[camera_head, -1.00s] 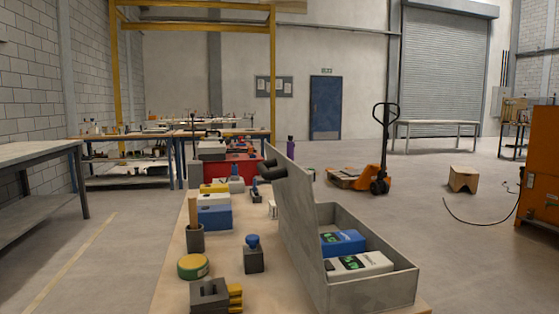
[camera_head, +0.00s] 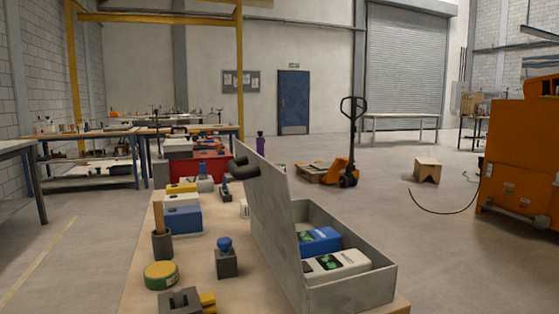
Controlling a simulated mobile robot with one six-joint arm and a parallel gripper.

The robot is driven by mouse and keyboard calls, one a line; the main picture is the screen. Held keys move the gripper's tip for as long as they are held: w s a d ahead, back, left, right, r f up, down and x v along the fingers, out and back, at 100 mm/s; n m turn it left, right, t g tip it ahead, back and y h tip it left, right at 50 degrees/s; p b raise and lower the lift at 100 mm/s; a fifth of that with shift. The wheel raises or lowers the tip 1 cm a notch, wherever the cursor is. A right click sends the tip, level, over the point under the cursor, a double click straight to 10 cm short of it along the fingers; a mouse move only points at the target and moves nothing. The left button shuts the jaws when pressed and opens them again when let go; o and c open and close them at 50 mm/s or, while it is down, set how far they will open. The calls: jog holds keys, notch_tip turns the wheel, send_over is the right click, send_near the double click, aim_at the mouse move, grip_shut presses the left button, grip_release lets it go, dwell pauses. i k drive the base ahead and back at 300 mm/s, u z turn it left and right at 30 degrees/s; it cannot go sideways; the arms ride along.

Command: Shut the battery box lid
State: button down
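The grey battery box (camera_head: 350,288) stands at the right front of the wooden bench. Its lid (camera_head: 268,222) is raised, hinged on the box's left side and leaning a little to the left. Inside the box lie a blue battery (camera_head: 319,240) and a white battery (camera_head: 338,264), both with green markings. A black handle-like part (camera_head: 238,167) shows at the lid's upper left; what it belongs to is unclear. My gripper is not clearly seen in this view.
Left of the lid on the bench (camera_head: 140,297) are a green and yellow tin (camera_head: 161,275), a blue-knobbed block (camera_head: 226,260), a cup with a wooden handle (camera_head: 162,243) and a blue box (camera_head: 182,219). An orange pallet jack (camera_head: 346,172) stands behind. Open floor lies to the right.

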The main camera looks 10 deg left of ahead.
aim_at(249, 197)
jog(key=z, duration=0.05)
jog(key=k, duration=1.25)
jog(key=u, duration=0.95)
jog(key=i, duration=1.05)
jog(key=u, duration=0.05)
